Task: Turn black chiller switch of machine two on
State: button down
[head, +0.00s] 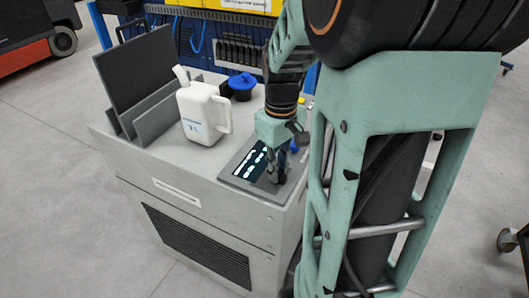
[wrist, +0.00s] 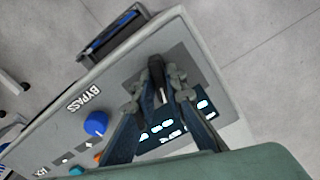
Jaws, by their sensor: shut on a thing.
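My gripper (head: 277,172) points down at the control panel (head: 236,178) on the top of a grey machine (head: 140,205). In the wrist view, the gripper (wrist: 158,92) has its two fingers on either side of the black switch (wrist: 157,70), shut on it. The switch is a narrow black handle on a dark grey plate, beside a lit display (wrist: 165,130). The fingers and arm hide the switch in the head view. I cannot read whether it is on or off.
A blue knob (wrist: 96,123) and a BYPASS label (wrist: 84,98) are near the switch. A white jug (head: 203,115), a blue-capped black container (head: 242,87) and upright grey plates (head: 140,80) stand on the machine top. The grey floor is open around it.

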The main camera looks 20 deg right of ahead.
jog(key=m, duration=0.4)
jog(key=shift+p, duration=0.35)
jog(key=shift+m, duration=1.8)
jog(key=c, duration=2)
grip_release()
jog(key=shift+o, duration=0.2)
notch_tip(320, 180, up, 12)
jog(key=shift+m+p, duration=0.3)
